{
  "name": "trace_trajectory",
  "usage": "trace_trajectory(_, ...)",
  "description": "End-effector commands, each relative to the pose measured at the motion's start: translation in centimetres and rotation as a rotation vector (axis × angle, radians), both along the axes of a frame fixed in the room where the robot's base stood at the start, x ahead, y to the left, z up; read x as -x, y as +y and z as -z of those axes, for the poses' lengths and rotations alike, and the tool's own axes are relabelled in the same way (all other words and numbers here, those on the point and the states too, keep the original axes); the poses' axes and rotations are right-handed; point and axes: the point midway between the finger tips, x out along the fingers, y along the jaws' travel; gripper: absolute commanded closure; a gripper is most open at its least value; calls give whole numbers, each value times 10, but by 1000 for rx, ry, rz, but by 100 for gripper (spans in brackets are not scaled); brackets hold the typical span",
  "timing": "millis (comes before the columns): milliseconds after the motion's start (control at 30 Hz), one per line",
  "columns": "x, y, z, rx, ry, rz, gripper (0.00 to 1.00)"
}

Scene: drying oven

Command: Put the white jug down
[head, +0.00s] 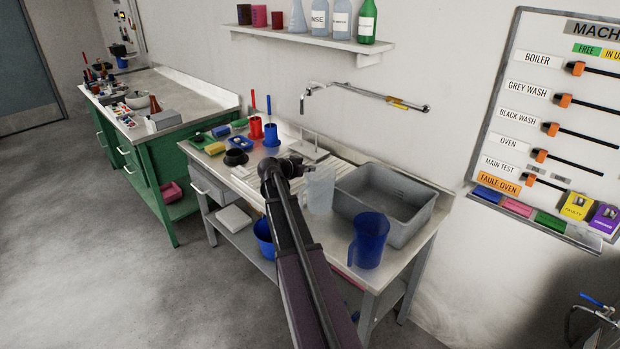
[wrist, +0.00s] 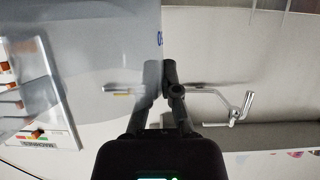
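The white jug (head: 319,192) is pale and translucent and appears upright at the left edge of the sink basin. Whether its base touches the worktop is hard to tell. My gripper (head: 290,168) is at the jug's left side. In the wrist view the jug's pale wall (wrist: 110,50) fills much of the upper left. The gripper fingers (wrist: 172,78) are close together at the jug's edge, apparently shut on its handle, which they mostly hide.
A grey sink basin (head: 425,210) lies right of the jug. A blue jug (head: 369,240) stands in front of it. Red and blue holders (head: 271,136), a black round item (head: 236,157) and sponges (head: 215,148) stand behind left. A tap (head: 320,88) projects from the wall above.

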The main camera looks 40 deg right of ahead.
Motion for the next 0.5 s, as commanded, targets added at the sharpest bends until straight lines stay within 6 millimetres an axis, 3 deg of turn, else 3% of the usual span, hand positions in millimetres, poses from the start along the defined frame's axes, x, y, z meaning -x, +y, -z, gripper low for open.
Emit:
trace_trajectory(267, 0, 1, 2, 1, 0, -1, 100)
trace_trajectory(500, 0, 1, 18, 1, 0, -1, 100)
